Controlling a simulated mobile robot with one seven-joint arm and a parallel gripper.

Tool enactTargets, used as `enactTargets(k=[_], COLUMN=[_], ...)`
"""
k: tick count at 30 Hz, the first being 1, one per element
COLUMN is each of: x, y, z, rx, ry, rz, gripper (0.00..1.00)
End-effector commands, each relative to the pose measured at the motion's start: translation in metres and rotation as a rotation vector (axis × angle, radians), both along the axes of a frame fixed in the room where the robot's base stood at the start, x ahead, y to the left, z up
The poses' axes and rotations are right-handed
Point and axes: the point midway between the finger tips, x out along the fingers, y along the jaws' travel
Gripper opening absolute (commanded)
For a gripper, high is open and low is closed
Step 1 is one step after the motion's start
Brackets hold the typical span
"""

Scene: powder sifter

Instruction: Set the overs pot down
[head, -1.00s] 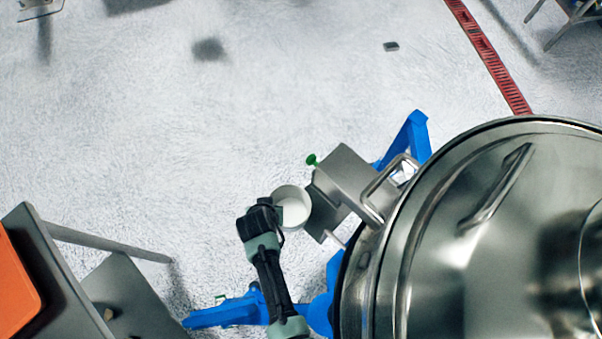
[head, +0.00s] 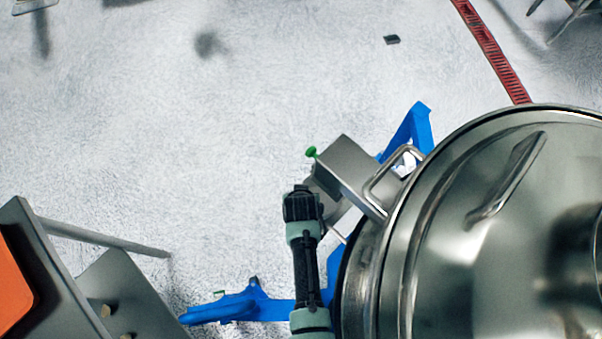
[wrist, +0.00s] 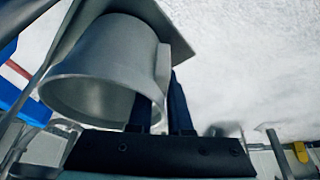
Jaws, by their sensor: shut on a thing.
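The overs pot (wrist: 95,85) is a plain grey metal cup in the wrist view, with its wide mouth toward the camera. My gripper (wrist: 163,100) is shut on its side wall, one dark finger over the mouth side and the other outside. A flat grey metal plate (wrist: 125,8) shows right behind the pot; I cannot tell whether they touch. In the head view my black wrist is beside the sifter's boxy metal outlet (head: 352,172), and the pot is largely hidden there. What lies under the pot is not visible.
The large round steel sifter (head: 450,250) fills the right, with a loop handle (head: 392,180) beside the outlet. A green knob (head: 311,152) sticks out from the outlet. Blue legs (head: 250,303) spread below. A metal stand with an orange top (head: 12,285) is at left. Floor between is clear.

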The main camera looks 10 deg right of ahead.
Motion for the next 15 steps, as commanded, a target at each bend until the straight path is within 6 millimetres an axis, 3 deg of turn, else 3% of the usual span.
enactTargets(k=[4, 5, 9, 15], x=[0.0004, 0.0001, 0.0, 0.0], y=[0.0001, 0.0002, 0.0002, 0.0002], z=[-0.0037, -0.0032, -0.0026, -0.0026], rx=[0.0, 0.0, 0.0, 0.0], ry=[-0.001, 0.0, 0.0, 0.0], rz=[0.0, 0.0, 0.0, 0.0], gripper=[0.0, 0.21, 0.46, 0.47])
